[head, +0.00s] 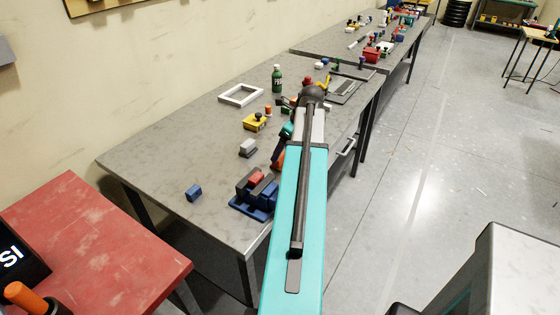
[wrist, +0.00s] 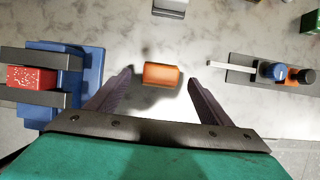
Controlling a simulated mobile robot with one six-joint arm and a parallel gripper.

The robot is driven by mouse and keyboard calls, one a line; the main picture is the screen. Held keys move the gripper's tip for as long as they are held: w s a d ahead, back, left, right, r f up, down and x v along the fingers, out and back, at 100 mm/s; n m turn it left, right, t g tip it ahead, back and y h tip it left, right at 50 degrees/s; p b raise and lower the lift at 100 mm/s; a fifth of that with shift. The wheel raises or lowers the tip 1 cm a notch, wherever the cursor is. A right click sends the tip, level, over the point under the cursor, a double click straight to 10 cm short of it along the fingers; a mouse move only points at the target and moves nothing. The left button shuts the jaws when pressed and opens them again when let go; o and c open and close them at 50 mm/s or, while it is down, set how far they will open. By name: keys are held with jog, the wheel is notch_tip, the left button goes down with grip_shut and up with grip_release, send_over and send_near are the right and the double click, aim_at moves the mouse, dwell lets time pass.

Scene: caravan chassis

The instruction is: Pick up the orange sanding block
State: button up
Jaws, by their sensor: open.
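The orange sanding block (wrist: 162,76) lies on the grey worktop in the middle of the wrist view, between the two finger lines. My gripper (wrist: 160,80) is open and empty. Its dark fingers point toward the block, one to each side, with gaps visible on both sides. I cannot tell how far above the worktop the fingertips are. In the head view an orange patch beside my arm, probably the sanding block (head: 278,158), is partly hidden by the arm.
A blue vise (head: 252,210) holding a red block stands close left of my gripper; it also shows in the wrist view (wrist: 92,75). A blue block (head: 194,193) and grey block (head: 247,148) are nearby.

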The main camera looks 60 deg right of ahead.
jog(key=shift+f, duration=0.1)
jog(key=shift+p+x, duration=1)
jog(key=shift+x, duration=1.5)
jog(key=shift+d, duration=0.1)
jog(key=c, duration=1.1)
jog(key=shift+r+b, duration=1.25)
jog(key=shift+r, duration=3.75)
